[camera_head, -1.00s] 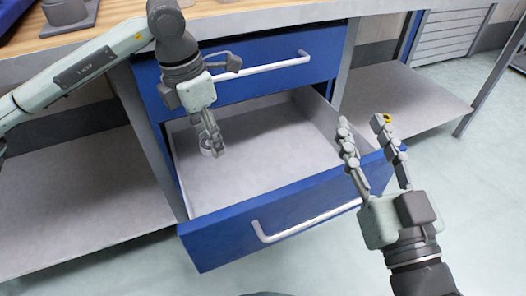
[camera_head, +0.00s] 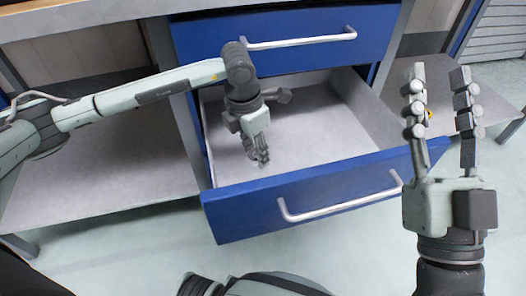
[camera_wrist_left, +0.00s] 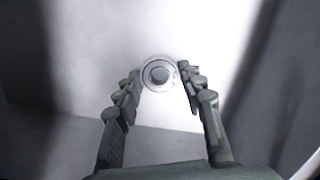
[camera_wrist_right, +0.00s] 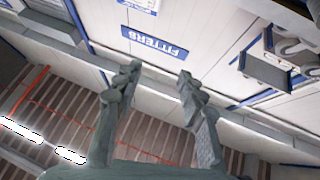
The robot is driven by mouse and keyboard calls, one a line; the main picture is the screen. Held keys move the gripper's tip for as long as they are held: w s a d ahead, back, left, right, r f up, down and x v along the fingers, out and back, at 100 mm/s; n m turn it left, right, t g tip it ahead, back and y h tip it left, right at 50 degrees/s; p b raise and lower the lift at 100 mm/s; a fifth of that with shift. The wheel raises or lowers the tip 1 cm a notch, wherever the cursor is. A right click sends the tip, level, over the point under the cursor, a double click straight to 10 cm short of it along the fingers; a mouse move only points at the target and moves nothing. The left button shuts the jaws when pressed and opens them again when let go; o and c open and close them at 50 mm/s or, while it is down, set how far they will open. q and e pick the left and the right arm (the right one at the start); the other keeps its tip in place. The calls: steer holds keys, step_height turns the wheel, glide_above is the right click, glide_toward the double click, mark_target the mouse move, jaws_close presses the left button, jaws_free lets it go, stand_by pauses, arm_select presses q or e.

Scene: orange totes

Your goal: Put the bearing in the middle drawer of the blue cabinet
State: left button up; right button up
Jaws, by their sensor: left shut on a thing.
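The blue cabinet (camera_head: 290,42) has a closed drawer above and a pulled-out drawer (camera_head: 320,190) below it, with a grey inside and a blue front with a white handle. My left gripper (camera_head: 262,160) reaches down into the open drawer, over its grey floor. The bearing is mostly hidden by the fingers in the head view. My right gripper (camera_head: 438,75) is open and empty, to the right of the drawer.
A grey lower shelf (camera_head: 100,165) lies left of the cabinet, and another grey shelf (camera_head: 450,95) is at the right. The worktop edge (camera_head: 90,22) runs above. The open drawer holds no other visible object.

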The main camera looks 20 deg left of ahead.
arm_select(q)
steer(key=shift+w+d+f, duration=0.45)
steer(key=shift+w+d, duration=0.1)
steer(key=shift+d, duration=0.25)
steer(key=shift+f, duration=0.1)
arm_select(e)
steer(key=shift+s+d+r, duration=0.1)
steer(key=shift+s+r, duration=0.05)
steer(key=shift+r, duration=0.15)
arm_select(q)
steer(key=shift+f+b, duration=0.2)
steer(key=shift+b, duration=0.1)
arm_select(e)
steer(key=shift+s+d+t, duration=0.1)
steer(key=shift+s+t, duration=0.05)
steer(key=shift+t, duration=0.25)
arm_select(q)
steer(key=o, duration=1.2)
arm_select(e)
steer(key=shift+r, duration=0.15)
arm_select(q)
steer(key=shift+r, duration=0.1)
